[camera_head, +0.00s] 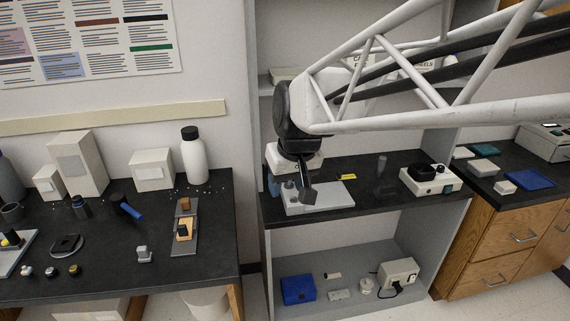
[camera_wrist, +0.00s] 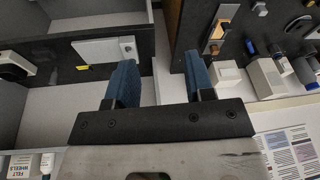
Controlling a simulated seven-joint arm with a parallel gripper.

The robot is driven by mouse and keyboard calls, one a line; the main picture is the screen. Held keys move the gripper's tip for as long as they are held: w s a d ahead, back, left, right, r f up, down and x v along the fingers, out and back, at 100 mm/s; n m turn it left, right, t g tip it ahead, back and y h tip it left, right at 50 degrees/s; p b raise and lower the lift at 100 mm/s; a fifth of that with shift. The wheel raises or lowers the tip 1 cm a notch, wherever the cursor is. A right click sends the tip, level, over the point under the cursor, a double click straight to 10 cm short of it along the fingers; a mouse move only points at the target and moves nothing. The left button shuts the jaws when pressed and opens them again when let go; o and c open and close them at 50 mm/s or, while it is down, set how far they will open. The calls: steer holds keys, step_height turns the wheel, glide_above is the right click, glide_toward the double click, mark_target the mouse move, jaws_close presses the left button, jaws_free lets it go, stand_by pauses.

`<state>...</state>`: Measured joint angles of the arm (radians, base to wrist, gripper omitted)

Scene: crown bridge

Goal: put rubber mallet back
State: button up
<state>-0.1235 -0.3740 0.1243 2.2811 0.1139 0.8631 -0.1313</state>
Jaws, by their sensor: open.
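What looks like the rubber mallet, a dark piece with a blue handle (camera_head: 130,209), lies on the left bench near the white box. In the wrist view a small dark blue piece (camera_wrist: 250,47) in the matching spot appears to be the same thing. My gripper (camera_head: 307,194) hangs over the middle shelf unit, well right of the bench. In the wrist view its two blue-padded fingers (camera_wrist: 160,75) are spread, with nothing between them. A dark upright object (camera_head: 381,176) stands on the middle shelf top; its exact shape is unclear.
The left bench (camera_head: 120,280) holds white boxes, a white bottle (camera_head: 194,160) and a plate with wooden blocks (camera_head: 184,229). The middle shelf holds a pale flat base (camera_head: 318,203), a yellow tag (camera_head: 347,177) and a white device (camera_head: 430,182). A gap separates bench and shelf.

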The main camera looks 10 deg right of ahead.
steer(key=s+d+f+m, duration=0.1)
steer(key=s+d, duration=0.2)
steer(key=s, duration=0.5)
steer(key=s+d+f+m+h, duration=0.1)
steer(key=s+d, duration=0.3)
steer(key=s, duration=0.4)
steer(key=shift+s+d+f+h, duration=0.2)
steer(key=shift+d+f+h, duration=0.1)
steer(key=shift+f, duration=0.4)
